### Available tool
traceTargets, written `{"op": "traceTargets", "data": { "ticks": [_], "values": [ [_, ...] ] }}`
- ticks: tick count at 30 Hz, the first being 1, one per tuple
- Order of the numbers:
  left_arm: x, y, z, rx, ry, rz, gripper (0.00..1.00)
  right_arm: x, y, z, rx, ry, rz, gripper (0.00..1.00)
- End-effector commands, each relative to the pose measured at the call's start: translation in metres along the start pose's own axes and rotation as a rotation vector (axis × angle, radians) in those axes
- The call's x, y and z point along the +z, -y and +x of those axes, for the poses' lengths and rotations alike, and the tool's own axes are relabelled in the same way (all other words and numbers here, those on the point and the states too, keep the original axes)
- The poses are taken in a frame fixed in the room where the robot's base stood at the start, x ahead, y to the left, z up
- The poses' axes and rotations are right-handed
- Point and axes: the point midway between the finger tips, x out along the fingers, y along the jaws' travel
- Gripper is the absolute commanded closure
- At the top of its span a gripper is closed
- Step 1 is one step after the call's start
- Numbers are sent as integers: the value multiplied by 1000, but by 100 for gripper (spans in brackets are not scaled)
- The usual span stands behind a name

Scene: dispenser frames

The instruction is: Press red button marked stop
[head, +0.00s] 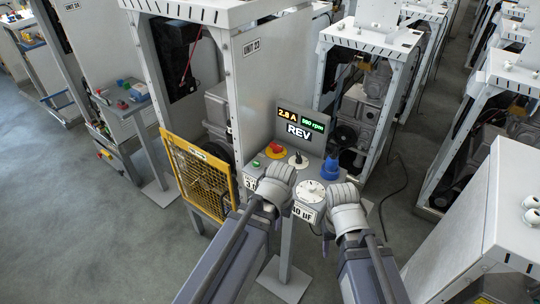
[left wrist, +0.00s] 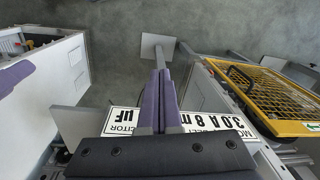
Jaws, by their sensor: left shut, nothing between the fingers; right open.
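The red button (head: 276,149) sits on a yellow base on the small control panel, left of a black-topped lever (head: 298,159). Any marking on it is too small to read. A green button (head: 256,163) is at the panel's left edge. My left gripper (left wrist: 158,85) is shut and empty, its purple fingers together over the panel's front label. In the head view my left wrist is in front of the panel, apart from the red button, and hides its own fingers. My right gripper (head: 329,226) is open to the right of the panel's front, mostly hidden by its wrist.
A white dial (head: 310,190) and a blue knob (head: 330,168) are on the panel's right. A display reading REV (head: 298,131) stands behind. A yellow mesh guard (head: 197,172) is at the left. A cable (head: 394,195) lies on the floor at the right.

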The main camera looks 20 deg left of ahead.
Motion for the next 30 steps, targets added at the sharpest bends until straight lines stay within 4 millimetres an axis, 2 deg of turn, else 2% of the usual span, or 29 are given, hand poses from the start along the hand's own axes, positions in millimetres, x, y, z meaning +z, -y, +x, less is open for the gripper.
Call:
{"op": "traceTargets", "data": {
  "ticks": [1, 7, 10, 16, 24, 30],
  "values": [
    [-7, 12, -26, -1, -10, -45, 100, 2, -3, -27, 0, 0, 1, 50],
    [-36, 55, -68, -47, -72, -312, 100, 4, -7, -70, -1, 0, 2, 50],
    [-53, 69, -73, -95, -120, -487, 100, 4, -7, -73, -1, 0, 3, 50],
    [-88, 84, -81, -181, -252, -826, 100, 4, -7, -74, -1, 0, 3, 50],
    [-149, 92, -105, -205, -567, -1349, 100, 4, -7, -73, -1, 0, 3, 50],
    [-179, 90, -123, -135, -761, -1597, 100, 4, -7, -73, -1, 0, 2, 50]
  ]
}}
